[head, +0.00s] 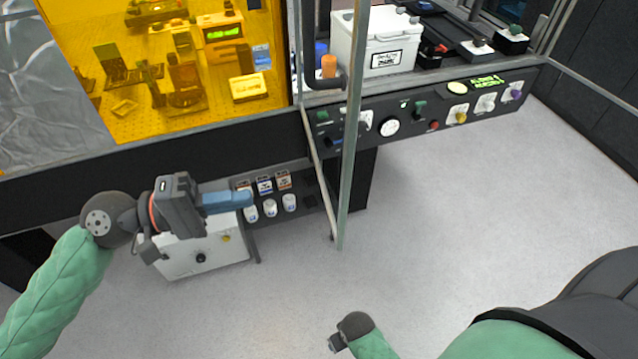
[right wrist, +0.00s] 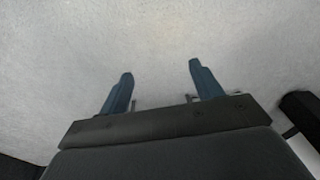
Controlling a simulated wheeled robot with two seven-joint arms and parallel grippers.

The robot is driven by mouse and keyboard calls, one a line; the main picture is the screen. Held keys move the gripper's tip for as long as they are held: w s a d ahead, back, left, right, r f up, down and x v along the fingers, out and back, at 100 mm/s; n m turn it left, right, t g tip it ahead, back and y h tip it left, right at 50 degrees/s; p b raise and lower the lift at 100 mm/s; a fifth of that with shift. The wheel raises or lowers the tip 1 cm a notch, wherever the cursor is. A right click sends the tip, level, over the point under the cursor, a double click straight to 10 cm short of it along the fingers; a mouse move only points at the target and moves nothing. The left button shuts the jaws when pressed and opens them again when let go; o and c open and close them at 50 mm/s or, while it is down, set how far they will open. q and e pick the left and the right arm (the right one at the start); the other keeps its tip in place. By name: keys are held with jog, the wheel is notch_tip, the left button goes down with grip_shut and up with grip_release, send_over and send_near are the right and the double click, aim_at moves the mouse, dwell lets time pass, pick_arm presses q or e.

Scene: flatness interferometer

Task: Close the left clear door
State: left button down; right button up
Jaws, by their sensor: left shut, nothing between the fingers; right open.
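The left clear door (head: 351,130) stands swung out toward me, seen nearly edge-on in the head view. Its pale metal frame reaches down over the floor, with its hinge side near the left end of the control panel. My left gripper (head: 248,197) is shut and empty, its blue fingers pointing right. It appears left of the door's frame, with a gap between them in the picture. My right gripper (right wrist: 160,85) is open and empty over grey floor in the right wrist view. In the head view only part of the right hand shows low in the middle.
A control panel (head: 400,122) with knobs runs along the bench front. A white box (head: 360,50) stands in the opening behind the door. An amber window (head: 140,110) is at the left. Floor at right is clear.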

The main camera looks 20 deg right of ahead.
pick_arm(q)
jog(key=p, duration=0.2)
send_near(339, 183)
jog(key=d+p, duration=0.1)
jog(key=d, duration=0.1)
jog(key=d+p, duration=0.1)
jog(key=p, duration=0.1)
jog(key=d+p, duration=0.2)
jog(key=shift+s+d+r, duration=0.2)
jog(key=shift+s+d, duration=0.2)
jog(key=shift+d+f, duration=0.1)
jog(key=shift+d, duration=0.45)
pick_arm(e)
jog(key=s+d+f, duration=0.2)
jog(key=f, duration=0.8)
jog(key=s+d+f, duration=0.3)
jog(key=f, duration=0.7)
jog(key=shift+s+t, duration=0.25)
jog(key=shift+t, duration=0.15)
jog(key=shift+d, duration=0.15)
